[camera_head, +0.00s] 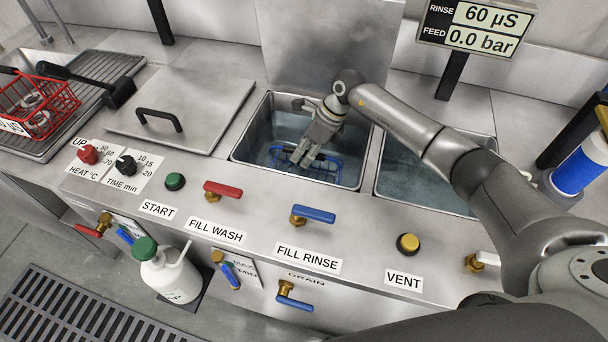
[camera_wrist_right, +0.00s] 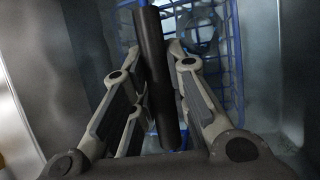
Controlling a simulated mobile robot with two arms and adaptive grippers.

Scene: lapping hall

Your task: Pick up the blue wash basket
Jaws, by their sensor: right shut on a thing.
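The blue wash basket (camera_head: 323,166) sits low inside the left open tank (camera_head: 240,150). It is a blue wire basket, and it also shows in the right wrist view (camera_wrist_right: 236,62). My right gripper (camera_head: 301,158) reaches down into the tank over the basket. In the right wrist view my right gripper (camera_wrist_right: 160,90) is shut on the basket's black handle bar (camera_wrist_right: 155,60), with the fingers on both sides of it. A round grey thing (camera_wrist_right: 200,38) lies in the basket. The gripper hides part of the basket. My left gripper is not in view.
A second open tank (camera_head: 432,178) lies to the right under my right arm. A lid (camera_head: 190,95) with a black handle lies left of the tank. A red wire basket (camera_head: 50,107) stands on a ribbed drainboard at the far left. Knobs and levers line the front panel, including a red lever (camera_head: 223,189).

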